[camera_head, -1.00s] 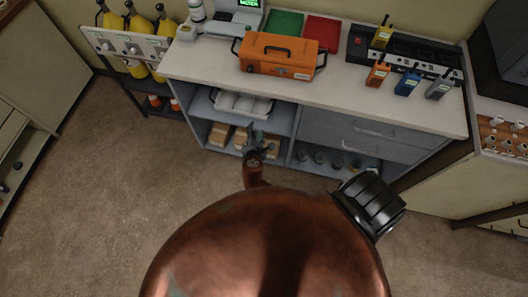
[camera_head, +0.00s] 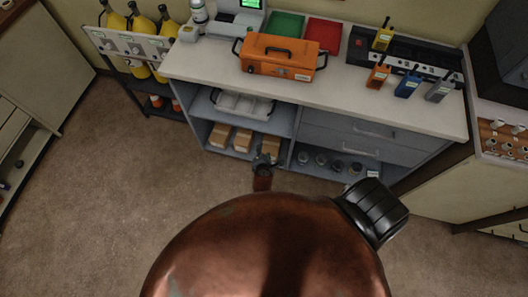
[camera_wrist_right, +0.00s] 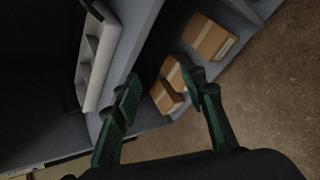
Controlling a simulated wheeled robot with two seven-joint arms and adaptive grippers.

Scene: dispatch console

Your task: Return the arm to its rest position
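My right gripper (camera_head: 265,158) is in front of the open lower shelves of the counter in the head view, at the end of my copper arm. In the right wrist view its two green fingers (camera_wrist_right: 163,95) are spread wide apart with nothing between them that they touch. Beyond the fingers, brown boxes (camera_wrist_right: 168,97) stand on the lower shelf, apart from the gripper as far as I can tell. My left gripper is not in view. My own copper body hides the lower middle of the head view.
A white tray (camera_head: 240,104) sits on the upper shelf and also shows in the wrist view (camera_wrist_right: 95,65). The carpet (camera_head: 120,200) at left is clear.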

